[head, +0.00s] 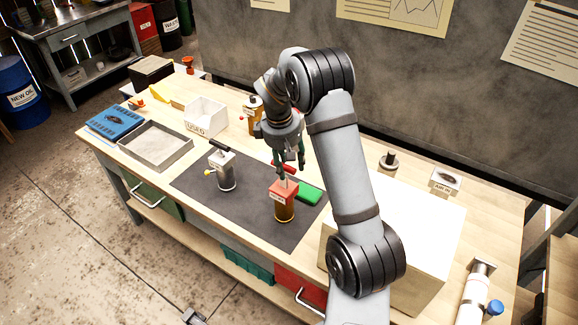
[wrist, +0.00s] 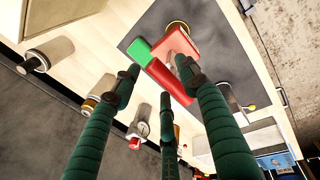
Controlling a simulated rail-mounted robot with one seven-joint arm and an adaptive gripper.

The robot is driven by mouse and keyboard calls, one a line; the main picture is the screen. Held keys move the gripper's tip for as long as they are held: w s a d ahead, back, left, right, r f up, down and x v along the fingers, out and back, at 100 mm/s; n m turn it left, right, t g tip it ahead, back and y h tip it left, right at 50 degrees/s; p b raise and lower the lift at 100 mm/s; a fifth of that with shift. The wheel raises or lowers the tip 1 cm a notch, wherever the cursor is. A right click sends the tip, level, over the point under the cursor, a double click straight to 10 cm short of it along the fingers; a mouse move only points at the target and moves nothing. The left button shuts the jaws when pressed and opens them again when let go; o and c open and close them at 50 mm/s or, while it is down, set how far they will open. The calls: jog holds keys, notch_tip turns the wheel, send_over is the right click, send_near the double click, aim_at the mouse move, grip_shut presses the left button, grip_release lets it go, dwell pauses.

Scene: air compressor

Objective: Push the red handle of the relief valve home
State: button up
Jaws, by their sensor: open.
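The relief valve (head: 284,205) stands upright on the dark mat, with a red block top and a brass body. Its red block (wrist: 178,46) also shows at the top of the wrist view. The red handle (wrist: 170,83) is a red bar beside the block; in the head view the handle (head: 283,167) is partly hidden behind my fingers. My gripper (head: 289,163) hangs above and just behind the valve, its dark green fingers open and empty. In the wrist view my gripper (wrist: 158,75) has fingertips spread around the handle; I cannot tell whether any touches it.
A green block (head: 309,194) lies right of the valve. A grey-topped valve with a black handle (head: 224,168) stands to the left on the mat (head: 245,215). Another brass valve (head: 254,115) stands behind my gripper. A large pale box (head: 420,235) is at the right.

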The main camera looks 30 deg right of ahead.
jog(key=shift+d+f, duration=0.1)
jog(key=shift+f, duration=0.75)
jog(key=shift+c, duration=1.4)
jog(key=c, duration=0.7)
grip_shut()
